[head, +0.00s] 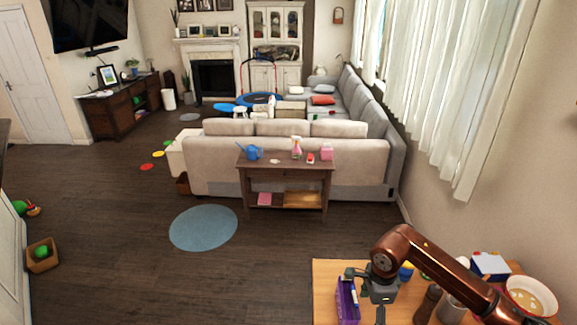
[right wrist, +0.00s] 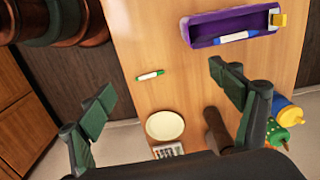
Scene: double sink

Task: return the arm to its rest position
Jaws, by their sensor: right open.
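My right arm (head: 440,268) reaches in from the lower right over a wooden table in the head view. Its gripper (head: 380,298) points down above the table beside a purple tray (head: 346,310). In the right wrist view the two dark green fingers of the gripper (right wrist: 164,88) are wide apart with nothing between them. The purple tray (right wrist: 194,31) holds a blue and white marker (right wrist: 236,37) and lies beyond the fingers. My left gripper is not in view.
The wooden table (head: 325,283) also bears a bowl (head: 531,297) at right. In the wrist view a green marker (right wrist: 151,75), a cream disc (right wrist: 165,126) and a yellow-lidded container (right wrist: 290,117) lie on it. Dark floor (head: 120,240) is open at left.

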